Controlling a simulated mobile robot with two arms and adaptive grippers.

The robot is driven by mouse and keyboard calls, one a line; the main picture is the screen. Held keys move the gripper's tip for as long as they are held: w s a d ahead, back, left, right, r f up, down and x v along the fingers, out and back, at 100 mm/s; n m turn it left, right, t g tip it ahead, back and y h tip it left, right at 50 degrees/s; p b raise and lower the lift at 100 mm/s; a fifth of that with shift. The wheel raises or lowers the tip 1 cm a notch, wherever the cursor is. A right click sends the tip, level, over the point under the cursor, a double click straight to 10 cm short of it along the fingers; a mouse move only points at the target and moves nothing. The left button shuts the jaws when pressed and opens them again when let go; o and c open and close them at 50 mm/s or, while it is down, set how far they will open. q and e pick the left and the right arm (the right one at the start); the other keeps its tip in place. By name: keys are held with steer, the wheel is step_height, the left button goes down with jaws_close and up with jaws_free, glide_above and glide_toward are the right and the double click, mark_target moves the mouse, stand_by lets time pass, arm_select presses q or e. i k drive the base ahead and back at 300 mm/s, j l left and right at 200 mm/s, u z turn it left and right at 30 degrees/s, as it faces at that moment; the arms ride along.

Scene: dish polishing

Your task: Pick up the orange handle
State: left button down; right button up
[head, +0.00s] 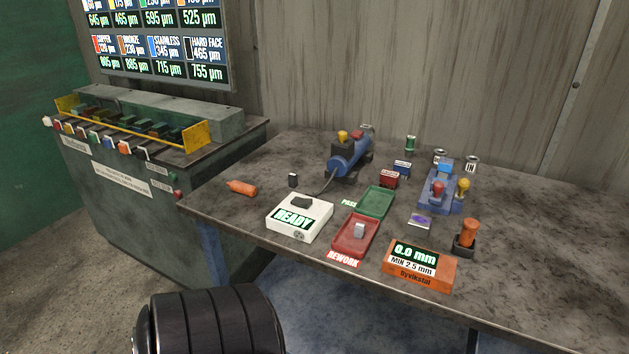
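An orange handle-like piece (241,188) lies on its side near the left end of the table, close to the front edge, with clear table around it. A second orange piece (469,232) stands upright in a small dark holder (464,249) at the right front. I cannot tell from this view alone which one the task calls the handle.
The grey table (560,260) has free room at the right. A white READY box (298,217), red REWORK tray (343,246), green tray (377,203), orange gauge box (418,267) and blue machine (349,156) stand on it. A dark cabinet (120,195) adjoins at the left.

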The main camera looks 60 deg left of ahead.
mark_target(241, 187)
steer(key=u, duration=2.5)
